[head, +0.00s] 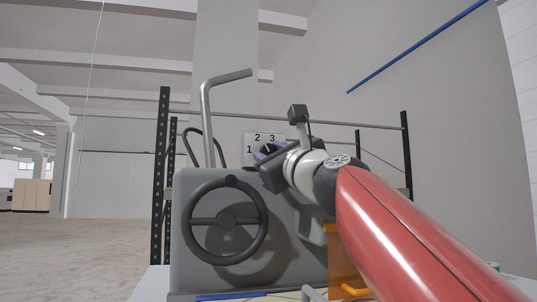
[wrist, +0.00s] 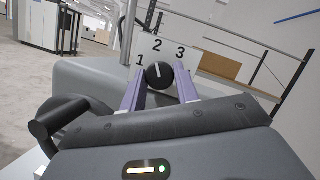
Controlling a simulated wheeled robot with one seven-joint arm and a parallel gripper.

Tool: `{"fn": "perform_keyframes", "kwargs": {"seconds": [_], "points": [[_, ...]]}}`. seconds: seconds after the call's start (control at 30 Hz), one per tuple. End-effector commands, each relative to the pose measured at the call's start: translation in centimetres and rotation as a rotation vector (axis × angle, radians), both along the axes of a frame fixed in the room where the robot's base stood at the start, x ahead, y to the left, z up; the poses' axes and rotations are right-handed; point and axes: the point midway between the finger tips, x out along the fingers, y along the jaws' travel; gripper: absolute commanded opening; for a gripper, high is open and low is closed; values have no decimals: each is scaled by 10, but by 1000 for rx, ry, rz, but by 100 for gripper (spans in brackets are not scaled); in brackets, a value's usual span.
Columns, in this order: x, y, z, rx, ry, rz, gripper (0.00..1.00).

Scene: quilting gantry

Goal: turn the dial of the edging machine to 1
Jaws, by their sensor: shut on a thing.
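The edging machine (head: 300,235) is a grey box with a black handwheel on its front. A white plate (wrist: 150,46) with the numbers 1, 2 and 3 stands at its top; it also shows in the head view (head: 249,138). The round black dial (wrist: 159,76) sits in front of the plate, and its white mark points up, roughly at 2 in the wrist view. My gripper (wrist: 160,82) has its two purple fingers on either side of the dial and is shut on it. In the head view my gripper (head: 266,153) hides most of the dial.
The handwheel (head: 225,220) sticks out from the machine's front, below and left of my gripper. A bent metal pipe (head: 207,115) rises behind the machine. A dark rack frame (head: 163,190) stands behind it. An orange part (head: 343,262) is under my arm. Open floor lies to the left.

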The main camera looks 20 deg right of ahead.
Motion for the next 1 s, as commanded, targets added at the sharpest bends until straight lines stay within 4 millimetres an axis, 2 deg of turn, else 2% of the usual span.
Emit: {"fn": "perform_keyframes", "kwargs": {"seconds": [0.6,1.0], "points": [[1,-2,4,-515,2,1,8],[0,-3,4,-750,1,1,8]]}}
